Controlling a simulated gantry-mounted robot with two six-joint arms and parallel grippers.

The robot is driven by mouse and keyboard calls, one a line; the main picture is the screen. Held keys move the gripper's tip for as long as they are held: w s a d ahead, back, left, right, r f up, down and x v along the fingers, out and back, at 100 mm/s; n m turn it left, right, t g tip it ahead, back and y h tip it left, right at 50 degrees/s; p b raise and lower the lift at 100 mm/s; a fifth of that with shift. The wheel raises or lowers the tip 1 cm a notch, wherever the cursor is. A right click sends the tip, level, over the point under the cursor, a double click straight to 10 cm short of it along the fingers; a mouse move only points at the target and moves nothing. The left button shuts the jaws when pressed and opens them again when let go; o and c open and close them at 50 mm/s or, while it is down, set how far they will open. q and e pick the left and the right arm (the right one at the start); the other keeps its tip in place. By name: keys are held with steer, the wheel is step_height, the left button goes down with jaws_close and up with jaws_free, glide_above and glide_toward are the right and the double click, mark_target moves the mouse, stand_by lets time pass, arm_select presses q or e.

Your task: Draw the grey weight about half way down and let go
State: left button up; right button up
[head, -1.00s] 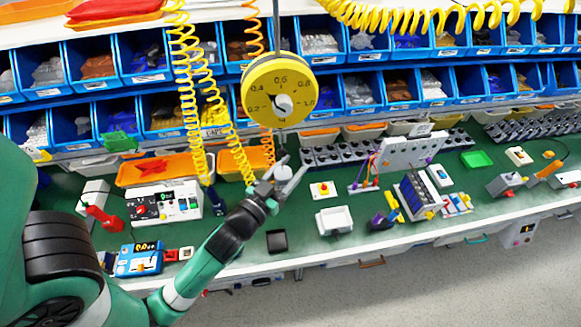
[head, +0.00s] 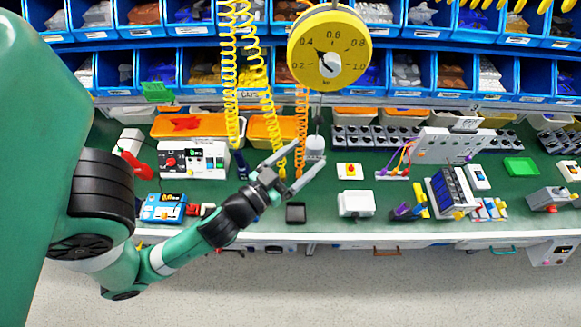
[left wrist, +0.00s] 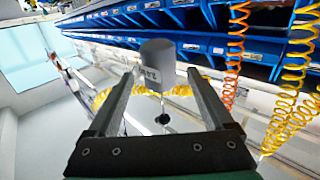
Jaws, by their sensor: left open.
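The grey weight (head: 315,146) hangs below the round yellow dial scale (head: 329,50) on a thin line, above the green bench. My left gripper (head: 311,153) is open, with its fingertips at the weight. In the left wrist view, the weight (left wrist: 157,66) shows between the two spread finger ends (left wrist: 161,73), with a gap on each side and dark print on its face. A small dark knob shows just beyond it. I cannot tell from these views whether a finger touches it. My right gripper is not in view.
Coiled yellow hoses (head: 229,70) hang left of the scale. Blue bins (head: 110,72) line the back. A white box (head: 356,203), a red-button box (head: 350,171) and a black tray (head: 295,212) stand on the green bench (head: 325,222) near the weight.

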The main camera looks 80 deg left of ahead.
mark_target(309, 154)
arm_select(q)
steer(key=p+v, duration=0.1)
steer(key=v, duration=0.2)
steer(key=shift+s+d+r, duration=0.15)
steer(key=shift+d, duration=0.1)
steer(key=shift+s+d+r, duration=0.1)
steer(key=shift+s+d, duration=0.05)
steer(key=shift+s, duration=0.3)
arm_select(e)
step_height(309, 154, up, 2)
